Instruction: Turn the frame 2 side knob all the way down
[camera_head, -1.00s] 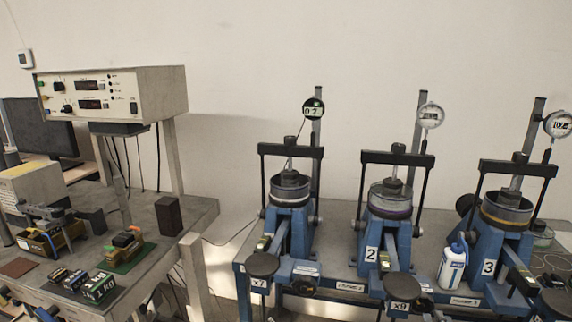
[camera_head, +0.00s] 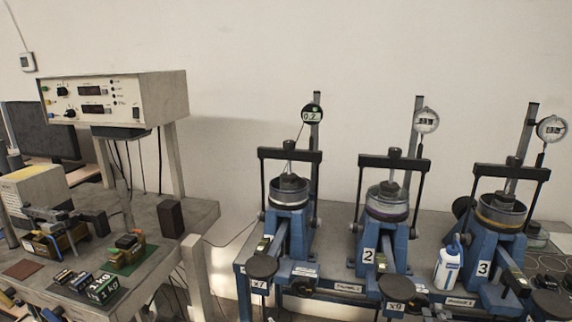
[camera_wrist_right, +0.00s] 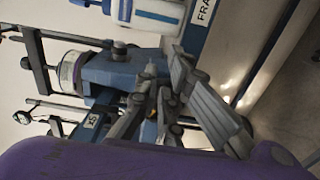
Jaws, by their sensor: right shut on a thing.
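Frame 2 (camera_head: 368,256) is the middle blue lever frame, with a white "2" label, a round dial gauge (camera_head: 426,121) and a black crossbar over its cell. A dark disc with an "x9" label (camera_head: 394,306) hangs at its front. My right gripper (camera_wrist_right: 160,85) fills the middle of the right wrist view, its grey fingers closed around the small side knob, which they mostly hide. In the head view only a little of the right gripper (camera_head: 432,313) shows at the bottom edge, beside the x9 label. My left gripper is not in view.
Frame 3 (camera_head: 483,268) stands to the right, with a blue-and-white bottle (camera_head: 449,264) between it and frame 2. Another frame with an "x7" label (camera_head: 259,285) stands to the left. A side bench (camera_head: 150,265) carries weights and a control box (camera_head: 115,100).

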